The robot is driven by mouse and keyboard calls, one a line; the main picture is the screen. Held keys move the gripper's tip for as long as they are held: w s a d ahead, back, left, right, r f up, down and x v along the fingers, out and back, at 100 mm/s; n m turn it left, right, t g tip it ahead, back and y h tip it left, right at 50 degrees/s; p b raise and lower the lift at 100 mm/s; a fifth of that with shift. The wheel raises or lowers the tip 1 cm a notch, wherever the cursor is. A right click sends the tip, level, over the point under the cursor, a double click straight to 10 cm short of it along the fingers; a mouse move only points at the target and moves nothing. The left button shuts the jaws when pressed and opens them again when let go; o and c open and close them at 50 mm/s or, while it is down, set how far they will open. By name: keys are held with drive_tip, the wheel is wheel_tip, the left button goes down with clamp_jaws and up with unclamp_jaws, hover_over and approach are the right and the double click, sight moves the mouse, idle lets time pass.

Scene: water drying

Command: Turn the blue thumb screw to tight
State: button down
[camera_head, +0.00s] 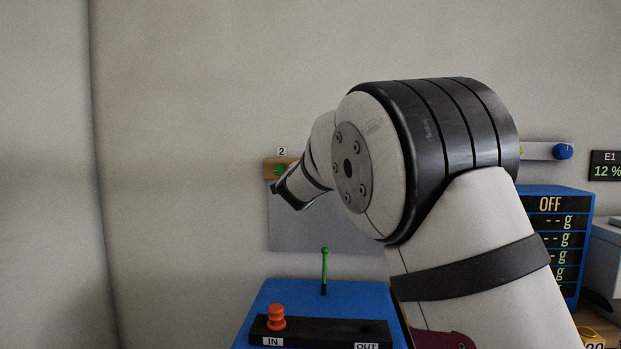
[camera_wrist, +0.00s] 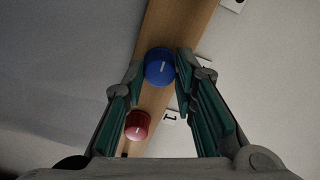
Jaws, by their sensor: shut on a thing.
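In the wrist view the blue thumb screw (camera_wrist: 160,67) is a round knob with a short white line on its face, set on a wooden strip (camera_wrist: 182,22). My gripper (camera_wrist: 159,64) has its two teal-padded fingers on either side of the blue knob and is shut on it. In the head view my gripper is small and partly hidden by my arm, near a wooden strip (camera_head: 268,168) on the wall. The blue thumb screw cannot be made out there.
A red knob (camera_wrist: 137,124) sits on the same strip close to the fingers, beside a label "1" (camera_wrist: 171,115).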

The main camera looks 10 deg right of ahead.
drive_tip(key=shift+a+f+m, duration=0.1)
drive_tip(key=shift+f+m, duration=0.05)
drive_tip(key=shift+m, duration=0.35)
drive_tip(key=c, duration=1.3)
unclamp_jaws()
drive_tip(key=v, duration=1.2)
